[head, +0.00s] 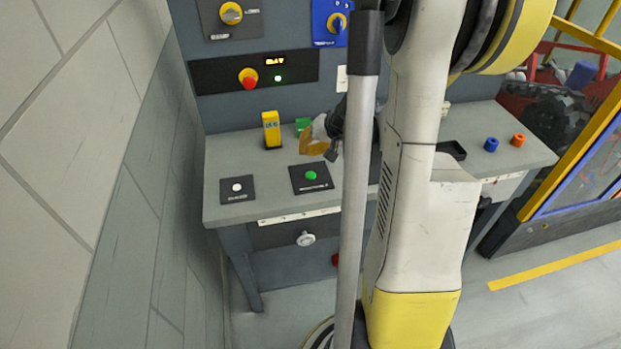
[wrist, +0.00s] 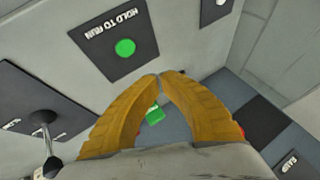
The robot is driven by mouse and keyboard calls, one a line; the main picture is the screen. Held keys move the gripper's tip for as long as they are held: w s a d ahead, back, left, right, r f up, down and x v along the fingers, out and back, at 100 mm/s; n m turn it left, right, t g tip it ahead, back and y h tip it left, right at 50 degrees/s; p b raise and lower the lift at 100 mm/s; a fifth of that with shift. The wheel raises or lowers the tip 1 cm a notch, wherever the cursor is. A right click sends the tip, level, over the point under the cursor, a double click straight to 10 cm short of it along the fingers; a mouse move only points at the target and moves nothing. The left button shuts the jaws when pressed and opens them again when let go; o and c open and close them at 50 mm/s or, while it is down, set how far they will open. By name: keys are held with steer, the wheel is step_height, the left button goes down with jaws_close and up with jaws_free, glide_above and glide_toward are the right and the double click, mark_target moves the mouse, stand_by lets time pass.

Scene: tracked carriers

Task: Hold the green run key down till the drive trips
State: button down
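The green run key (head: 311,175) is a round button on a black plate on the bench top. It also shows in the wrist view (wrist: 125,48), where its plate reads HOLD TO RUN. My gripper (head: 307,148) has orange-yellow fingers and hangs behind the key's plate in the head view. In the wrist view its fingertips (wrist: 159,77) meet with nothing between them. They appear apart from the key, which is uncovered.
A red button on a yellow base (head: 249,79) is on the panel. A yellow block (head: 271,129) and a green object (head: 302,124) stand behind the key. A white button (head: 237,187) sits left. Blue (head: 491,144) and orange (head: 518,140) pieces lie right.

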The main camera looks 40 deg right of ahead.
mark_target(303, 173)
steer(key=shift+f+b, duration=2.25)
steer(key=shift+f, duration=0.95)
steer(key=shift+f+b, duration=0.45)
steer(key=shift+f+b, duration=0.45)
steer(key=shift+f, duration=0.05)
steer(key=shift+r, duration=0.15)
stand_by(2.4)
steer(key=shift+r+p, duration=0.7)
steer(key=shift+r, duration=0.1)
steer(key=shift+r, duration=0.15)
steer(key=shift+r+p, duration=1.9)
steer(key=shift+r, duration=0.45)
